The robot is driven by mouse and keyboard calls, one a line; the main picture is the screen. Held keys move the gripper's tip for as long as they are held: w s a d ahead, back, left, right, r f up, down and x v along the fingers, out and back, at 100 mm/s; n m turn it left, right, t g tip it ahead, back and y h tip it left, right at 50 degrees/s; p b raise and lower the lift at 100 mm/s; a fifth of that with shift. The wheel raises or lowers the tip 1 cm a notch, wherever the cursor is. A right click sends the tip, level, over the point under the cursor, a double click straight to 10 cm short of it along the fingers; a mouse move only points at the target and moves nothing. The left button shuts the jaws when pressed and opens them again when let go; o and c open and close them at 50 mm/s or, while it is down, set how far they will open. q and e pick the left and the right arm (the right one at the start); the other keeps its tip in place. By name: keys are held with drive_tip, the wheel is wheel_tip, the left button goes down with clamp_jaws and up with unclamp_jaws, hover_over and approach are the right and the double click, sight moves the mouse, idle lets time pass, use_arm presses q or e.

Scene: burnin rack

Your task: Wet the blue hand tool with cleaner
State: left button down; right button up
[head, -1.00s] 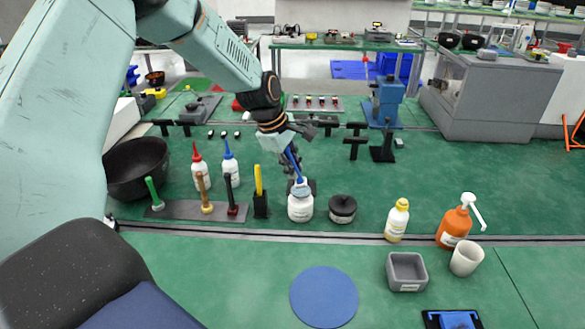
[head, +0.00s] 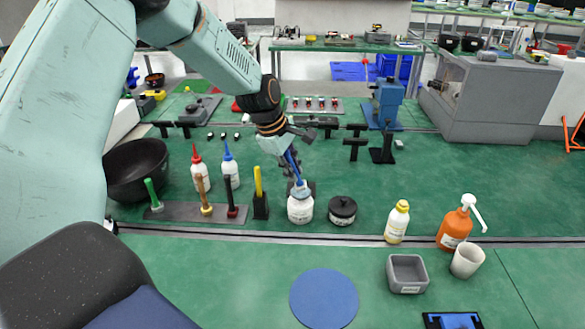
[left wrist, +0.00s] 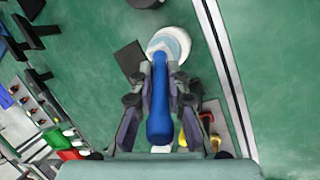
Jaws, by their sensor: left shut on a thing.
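The blue hand tool (head: 294,163) is held in my left gripper (head: 289,152), pointing steeply down. Its lower end meets the top of a white labelled bottle (head: 300,208); I cannot tell how far it goes in. In the left wrist view the blue handle (left wrist: 159,105) lies between the two closed fingers of the left gripper (left wrist: 160,88). Beyond it the bottle (left wrist: 170,42) shows as a round white and pale blue top. My right gripper is not in view.
A black lidded pot (head: 342,210) stands close right of the bottle, and a black holder with a yellow handle (head: 258,183) close left. A rack (head: 180,211) with several tools is further left. A yellow-capped bottle (head: 397,222) and orange pump bottle (head: 455,225) stand right.

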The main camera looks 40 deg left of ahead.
use_arm(q)
drive_tip(key=shift+a+f, duration=0.1)
drive_tip(key=shift+f, duration=0.2)
drive_tip(key=shift+f, duration=0.1)
idle(0.3)
drive_tip(key=shift+f+b, duration=0.3)
drive_tip(key=shift+f, duration=0.3)
idle(0.9)
wheel_tip(320, 180, up, 7)
drive_tip(key=p, duration=0.8)
drive_tip(key=shift+r+p, duration=0.1)
drive_tip(key=shift+p, duration=0.25)
idle(0.5)
drive_tip(key=shift+s, duration=0.1)
